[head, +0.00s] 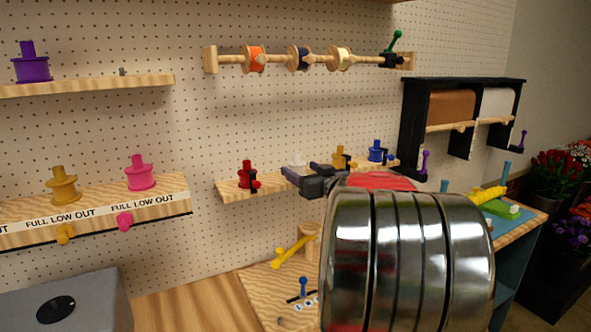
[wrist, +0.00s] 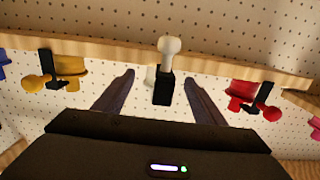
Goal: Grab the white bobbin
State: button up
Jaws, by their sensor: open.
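The white bobbin (head: 297,160) stands on the middle wall shelf, between the red and yellow bobbins. In the head view my gripper hides its lower part. In the wrist view a sliver of the bobbin (wrist: 151,76) shows behind a black holder (wrist: 163,88) with a white ball knob (wrist: 170,46). My gripper (wrist: 160,88) is open and empty. Its two dark fingers point toward the shelf, one on each side of the holder in the wrist view. In the head view the gripper (head: 304,175) is close in front of the bobbin; I cannot tell the exact gap.
The red bobbin (head: 245,175) and yellow bobbin (head: 340,158) flank it on the shelf (head: 228,191). A blue bobbin (head: 376,150) stands farther right. A rod with several spools (head: 257,60) hangs above. A yellow lever (head: 289,254) stands on the wooden bench below.

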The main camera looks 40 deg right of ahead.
jog(key=shift+x, duration=0.8)
jog(key=shift+c, duration=0.3)
jog(key=c, duration=1.1)
